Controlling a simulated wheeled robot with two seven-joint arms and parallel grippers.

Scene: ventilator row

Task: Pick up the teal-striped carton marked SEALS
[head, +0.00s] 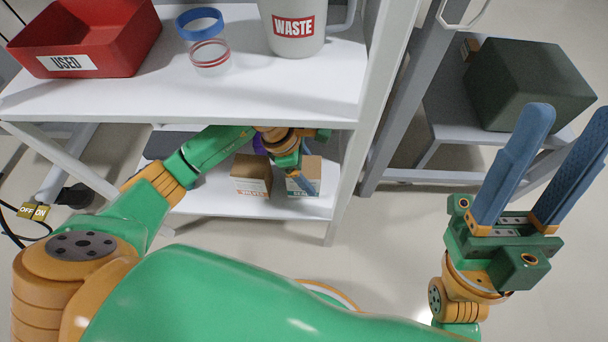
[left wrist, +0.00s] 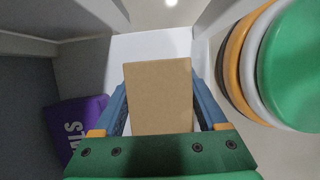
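A small brown carton with a teal-striped label (head: 294,188) stands on the lower shelf in the head view. My left gripper (head: 302,184) is at this carton, with a blue finger crossing its front. In the left wrist view a plain brown carton face (left wrist: 160,97) lies between the blue fingers of my left gripper (left wrist: 160,100). The fingers are spread wide, one along each side, with narrow gaps near the palm. Contact at the tips is hidden. The SEALS lettering is not readable. My right gripper (head: 545,165) is open and empty at the right.
Another brown carton (head: 251,175) stands left on the lower shelf (head: 215,204). A purple box (left wrist: 75,125) stands left of the gripper. A white post (head: 375,90) stands right.

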